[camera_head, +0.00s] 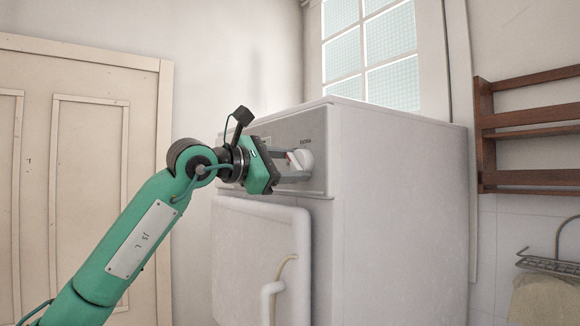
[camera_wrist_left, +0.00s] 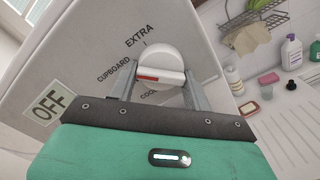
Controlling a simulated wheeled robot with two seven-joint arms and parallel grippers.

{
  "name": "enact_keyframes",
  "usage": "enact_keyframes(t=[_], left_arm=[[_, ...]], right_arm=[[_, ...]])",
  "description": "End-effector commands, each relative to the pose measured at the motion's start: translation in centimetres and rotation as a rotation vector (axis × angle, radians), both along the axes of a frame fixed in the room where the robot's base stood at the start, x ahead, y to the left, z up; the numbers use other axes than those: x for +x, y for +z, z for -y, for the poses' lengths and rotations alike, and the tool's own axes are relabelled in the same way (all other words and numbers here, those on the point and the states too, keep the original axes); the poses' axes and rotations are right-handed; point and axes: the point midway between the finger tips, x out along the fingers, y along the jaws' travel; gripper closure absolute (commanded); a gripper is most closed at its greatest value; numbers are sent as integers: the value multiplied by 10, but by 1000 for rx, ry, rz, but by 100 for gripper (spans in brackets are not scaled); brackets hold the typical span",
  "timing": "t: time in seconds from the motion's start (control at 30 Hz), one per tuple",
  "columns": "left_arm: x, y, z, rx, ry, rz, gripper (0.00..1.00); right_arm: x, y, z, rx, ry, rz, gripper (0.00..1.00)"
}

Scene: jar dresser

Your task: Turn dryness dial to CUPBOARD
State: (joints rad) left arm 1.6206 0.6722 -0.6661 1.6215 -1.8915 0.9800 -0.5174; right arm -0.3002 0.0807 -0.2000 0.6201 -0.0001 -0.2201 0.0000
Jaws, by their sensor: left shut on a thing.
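The white dryness dial (camera_head: 303,159) sits at the right end of the dryer's front panel (camera_head: 290,125). In the left wrist view the dial (camera_wrist_left: 160,60) has a raised bar with a red mark on its left part. The red mark lies on the left side, near the CUPBOARD label (camera_wrist_left: 114,70); its exact alignment is unclear. EXTRA (camera_wrist_left: 142,36) is printed above, and a partly hidden label starting with COO is below. My left gripper (camera_head: 290,165) is shut on the dial, one finger on each side (camera_wrist_left: 161,88). My right gripper is not in view.
The white dryer (camera_head: 400,200) stands by a window, its front door (camera_head: 255,250) below my gripper. An OFF label (camera_wrist_left: 47,107) is left of the dial in the wrist view. A wooden rack (camera_head: 530,130) hangs right. A wire rack and bottles (camera_wrist_left: 292,50) are beyond.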

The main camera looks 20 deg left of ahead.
Motion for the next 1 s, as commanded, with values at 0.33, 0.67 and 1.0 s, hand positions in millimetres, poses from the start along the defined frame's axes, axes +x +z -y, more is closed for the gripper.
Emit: enact_keyframes(t=[0.33, 0.67, 1.0], left_arm=[[0, 0, 0, 2, -1, 2, 73], [0, 0, 0, 2, 0, 2, 29], [-21, -3, -17, 2, 2, 4, 29]], right_arm=[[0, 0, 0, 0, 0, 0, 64], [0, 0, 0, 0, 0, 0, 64], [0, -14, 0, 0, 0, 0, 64]])
